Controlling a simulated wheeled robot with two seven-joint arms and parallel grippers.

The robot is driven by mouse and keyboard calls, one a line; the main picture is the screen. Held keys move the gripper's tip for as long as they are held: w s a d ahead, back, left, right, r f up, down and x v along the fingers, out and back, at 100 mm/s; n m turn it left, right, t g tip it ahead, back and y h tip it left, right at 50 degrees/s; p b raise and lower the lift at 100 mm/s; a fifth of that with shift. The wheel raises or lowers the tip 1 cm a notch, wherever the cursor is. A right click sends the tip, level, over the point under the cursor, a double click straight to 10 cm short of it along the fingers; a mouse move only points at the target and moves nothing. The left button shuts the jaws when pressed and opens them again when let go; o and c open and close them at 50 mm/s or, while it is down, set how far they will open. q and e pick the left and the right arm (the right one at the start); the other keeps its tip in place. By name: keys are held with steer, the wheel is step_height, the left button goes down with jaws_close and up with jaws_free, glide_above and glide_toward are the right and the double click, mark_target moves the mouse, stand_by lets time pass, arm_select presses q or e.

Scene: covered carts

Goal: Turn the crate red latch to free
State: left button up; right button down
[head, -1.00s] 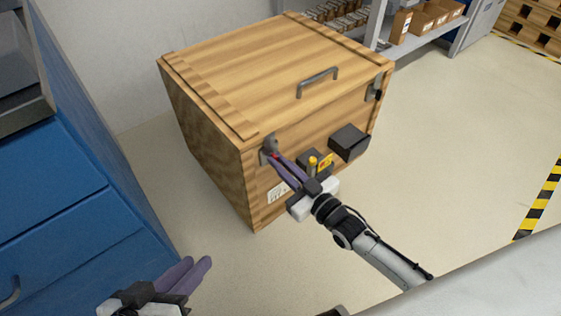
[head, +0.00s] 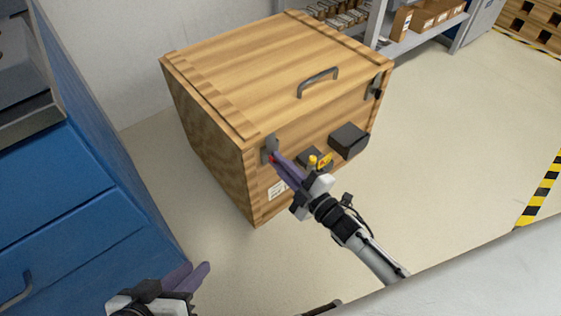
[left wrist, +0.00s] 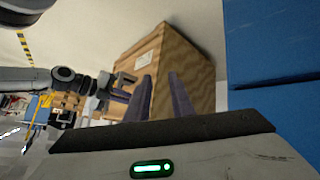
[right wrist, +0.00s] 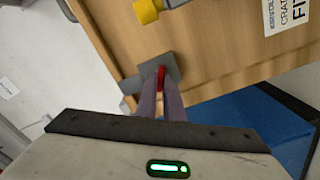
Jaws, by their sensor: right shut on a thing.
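The wooden crate (head: 215,105) stands on the floor with its lid closed. The red latch (right wrist: 161,76) sits on a grey plate (right wrist: 148,70) at the crate's upper front left corner; a bit of it also shows in the head view (head: 271,157). My right gripper (right wrist: 161,90) has its purple fingers close together on the red latch, which is mostly hidden between the tips. My left gripper (head: 190,277) is empty, low in front of the blue cabinet. Its fingers stand apart in the left wrist view (left wrist: 160,98).
A black box (head: 348,141) and a yellow knob (head: 312,161) stick out from the crate front. A second latch (head: 375,88) is at the right corner. The blue cabinet (head: 85,215) stands close on the left. Open floor (head: 450,140) lies to the right.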

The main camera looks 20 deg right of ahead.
arm_select(q)
steer(key=shift+w+d+r+b, duration=0.1)
steer(key=shift+d+r+b, duration=0.1)
steer(key=shift+r+b, duration=0.15)
arm_select(e)
steer(key=n, duration=0.5)
steer(key=shift+a, duration=0.1)
arm_select(q)
steer(key=shift+r, duration=0.1)
arm_select(e)
steer(key=shift+n, duration=0.3)
steer(key=c, duration=1.9)
jaws_free()
steer(key=shift+o, duration=0.2)
steer(key=shift+f, duration=0.1)
